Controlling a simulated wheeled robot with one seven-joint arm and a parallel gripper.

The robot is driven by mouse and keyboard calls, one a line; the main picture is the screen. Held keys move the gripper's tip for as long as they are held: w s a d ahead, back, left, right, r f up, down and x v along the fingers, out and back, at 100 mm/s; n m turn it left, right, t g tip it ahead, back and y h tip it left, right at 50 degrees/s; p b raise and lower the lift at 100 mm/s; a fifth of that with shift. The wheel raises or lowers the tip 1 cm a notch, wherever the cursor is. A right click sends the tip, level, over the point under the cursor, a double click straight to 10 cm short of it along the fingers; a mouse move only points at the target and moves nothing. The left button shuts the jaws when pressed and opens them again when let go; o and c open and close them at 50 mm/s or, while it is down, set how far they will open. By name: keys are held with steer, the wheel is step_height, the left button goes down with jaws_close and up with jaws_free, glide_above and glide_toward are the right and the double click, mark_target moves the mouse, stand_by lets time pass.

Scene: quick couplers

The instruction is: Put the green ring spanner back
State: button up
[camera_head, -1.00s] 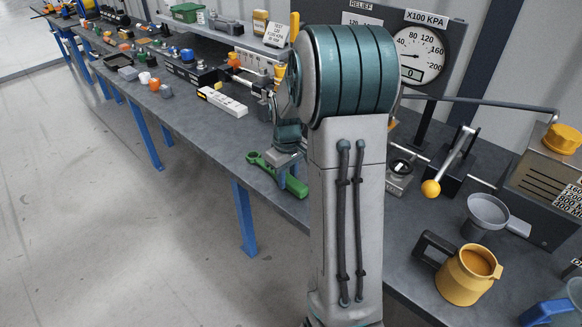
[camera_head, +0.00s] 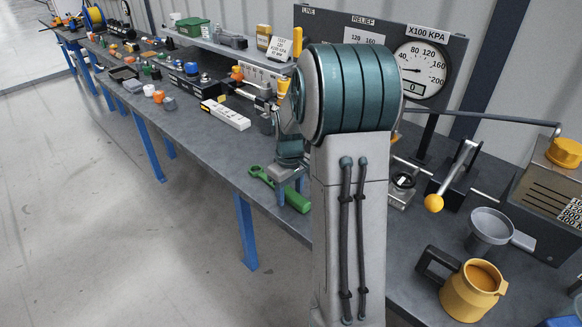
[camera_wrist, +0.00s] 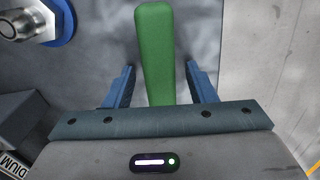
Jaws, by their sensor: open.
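The green ring spanner (camera_head: 284,192) lies on the grey bench near its front edge, just left of my arm column in the head view. Its ring end points left. In the wrist view the green spanner's handle (camera_wrist: 156,50) runs up between the two blue fingers of my gripper (camera_wrist: 160,88), with a gap on each side. My gripper (camera_head: 288,186) is open around the handle and does not visibly press on it. My arm hides part of the spanner in the head view.
A dial gauge (camera_head: 422,70) stands behind my arm. A lever with a yellow knob (camera_head: 433,202), a grey funnel (camera_head: 490,228) and a yellow jug (camera_head: 470,292) stand to the right. A white power strip (camera_head: 226,114) lies farther left. The bench front edge is close to the spanner.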

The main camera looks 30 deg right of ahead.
step_height(320, 180, up, 14)
steer(key=s+a+f+m+t, duration=0.1)
steer(key=s+a, duration=0.6)
steer(key=s, duration=0.2)
steer(key=s+a+f+m+t, duration=0.1)
steer(key=s+a+f+m, duration=0.1)
steer(key=s+a, duration=0.4)
steer(key=s, duration=0.4)
steer(key=shift+s+a+t, duration=0.25)
steer(key=shift+a+t, duration=0.05)
steer(key=shift+a, duration=0.1)
steer(key=c, duration=0.3)
steer(key=shift+d, duration=0.1)
